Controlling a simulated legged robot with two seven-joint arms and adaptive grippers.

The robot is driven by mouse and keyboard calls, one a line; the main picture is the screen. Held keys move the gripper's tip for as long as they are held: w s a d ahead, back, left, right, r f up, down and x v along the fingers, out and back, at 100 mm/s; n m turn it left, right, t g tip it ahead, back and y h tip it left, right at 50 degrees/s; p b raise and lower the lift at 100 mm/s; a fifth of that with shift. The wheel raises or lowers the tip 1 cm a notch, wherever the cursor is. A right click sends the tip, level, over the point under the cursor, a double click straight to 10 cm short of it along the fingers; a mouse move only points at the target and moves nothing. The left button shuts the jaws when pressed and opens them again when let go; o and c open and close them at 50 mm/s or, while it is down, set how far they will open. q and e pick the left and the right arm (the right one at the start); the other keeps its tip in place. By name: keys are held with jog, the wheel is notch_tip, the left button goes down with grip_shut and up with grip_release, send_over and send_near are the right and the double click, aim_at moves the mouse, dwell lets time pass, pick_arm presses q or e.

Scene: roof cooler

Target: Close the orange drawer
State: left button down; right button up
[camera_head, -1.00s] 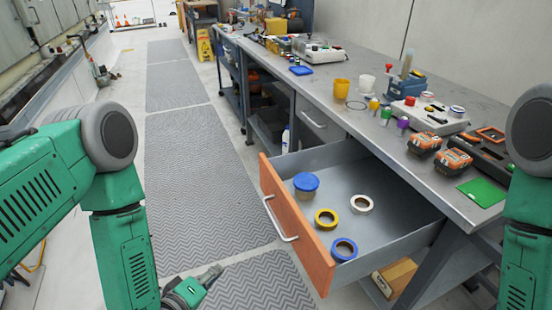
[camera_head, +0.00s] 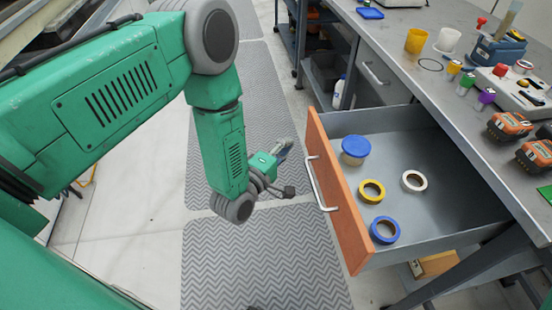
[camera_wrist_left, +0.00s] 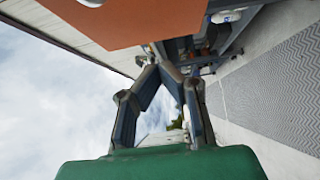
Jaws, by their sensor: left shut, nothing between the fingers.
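The orange drawer (camera_head: 340,195) is pulled out from under the workbench, with its front facing left and a pale bar handle (camera_head: 319,186) on it. It holds a blue-lidded jar (camera_head: 355,150), a yellow tape roll (camera_head: 371,191), a white tape roll (camera_head: 414,181) and a blue tape roll (camera_head: 384,230). My left gripper (camera_head: 284,148) is shut and empty, to the left of the drawer front with a gap between them. In the left wrist view, the shut fingers (camera_wrist_left: 163,66) are below the orange panel (camera_wrist_left: 150,22). My right gripper is out of view.
The workbench (camera_head: 400,65) carries cups, tools and orange-black battery packs (camera_head: 510,126). A silver-handled grey drawer (camera_head: 375,68) and a white bottle (camera_head: 339,90) are beyond the open drawer. Grey chevron mats (camera_head: 260,260) cover clear floor to its left.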

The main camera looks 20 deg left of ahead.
aim_at(309, 136)
pick_arm(q)
jog(key=w+d, duration=0.2)
jog(key=shift+w+d, duration=0.1)
jog(key=shift+d, duration=0.2)
jog(key=shift+w+d, duration=0.2)
jog(key=shift+d, duration=0.35)
